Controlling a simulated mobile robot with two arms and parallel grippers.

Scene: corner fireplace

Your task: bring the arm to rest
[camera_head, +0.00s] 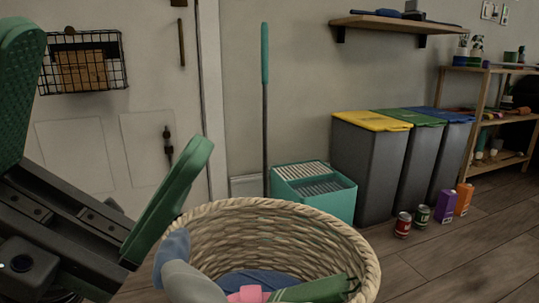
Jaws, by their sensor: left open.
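My left gripper (115,88) comes in from the left edge, close to the camera. Its two green fingers are wide apart with nothing between them, and the door shows behind the gap. The nearer-right finger stands just left of the wicker basket (300,217) and above its rim level in the picture; I cannot tell the exact distance. A grey-blue soft item (183,272) lies over the basket's left rim. Blue, pink and green items (312,290) lie inside. My right gripper does not show.
A teal mop bucket (328,195) with an upright mop stands behind the basket. Bins with yellow (372,121), green and blue lids stand to the right. Cans (403,226) and cartons (445,205) stand on the floor before them. Floor at lower right is clear.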

